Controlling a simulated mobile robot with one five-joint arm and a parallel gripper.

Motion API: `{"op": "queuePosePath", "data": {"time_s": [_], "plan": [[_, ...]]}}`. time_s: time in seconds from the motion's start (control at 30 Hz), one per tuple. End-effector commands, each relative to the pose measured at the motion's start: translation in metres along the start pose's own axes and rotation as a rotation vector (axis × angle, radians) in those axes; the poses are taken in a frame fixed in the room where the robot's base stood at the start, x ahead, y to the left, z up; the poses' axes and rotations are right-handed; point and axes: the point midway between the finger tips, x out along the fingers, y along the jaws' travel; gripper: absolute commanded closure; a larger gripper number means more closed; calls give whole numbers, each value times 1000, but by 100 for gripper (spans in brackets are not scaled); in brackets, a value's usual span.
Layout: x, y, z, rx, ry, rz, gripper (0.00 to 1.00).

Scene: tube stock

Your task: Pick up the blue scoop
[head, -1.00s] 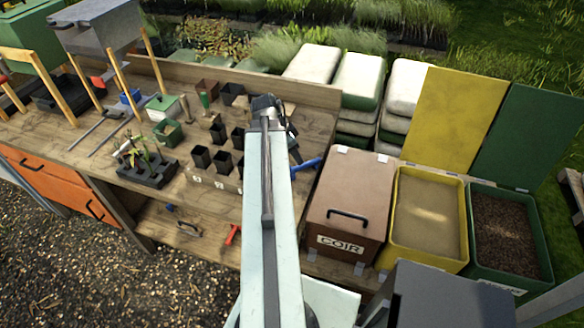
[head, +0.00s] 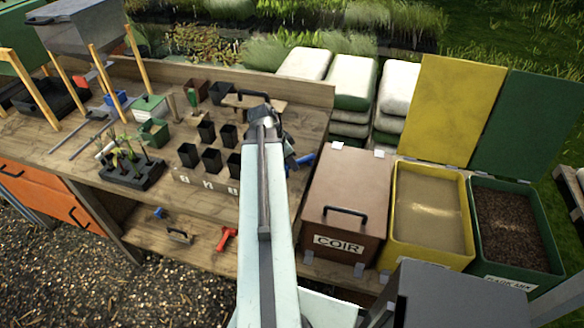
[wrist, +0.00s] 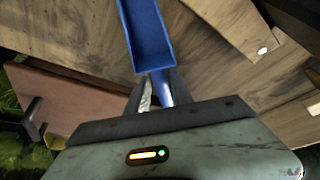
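The blue scoop (head: 305,160) lies at the right end of the wooden bench, partly hidden behind my gripper in the head view. In the wrist view, the scoop (wrist: 148,35) fills the top middle, its open trough pointing away and its handle running back toward my gripper. My gripper (wrist: 160,85) has a dark finger on each side of the handle, with the handle closer to the right finger and a gap visible at the left. It looks open around the handle. In the head view my gripper (head: 284,150) is hard to make out behind my arm.
A closed brown COIR bin (head: 347,195) is close on the right, then an open yellow bin (head: 430,255) and a green bin (head: 515,270). A back board (head: 200,75) edges the bench.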

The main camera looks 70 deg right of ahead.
Motion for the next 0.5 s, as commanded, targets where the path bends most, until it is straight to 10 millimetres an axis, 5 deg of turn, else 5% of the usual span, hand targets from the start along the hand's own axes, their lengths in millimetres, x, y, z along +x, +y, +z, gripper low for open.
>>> {"op": "queuePosePath", "data": {"time_s": [0.1, 0.5], "plan": [[0, 0, 0, 0, 0, 0, 100], [-9, 0, -3, -1, 0, -1, 100]]}}
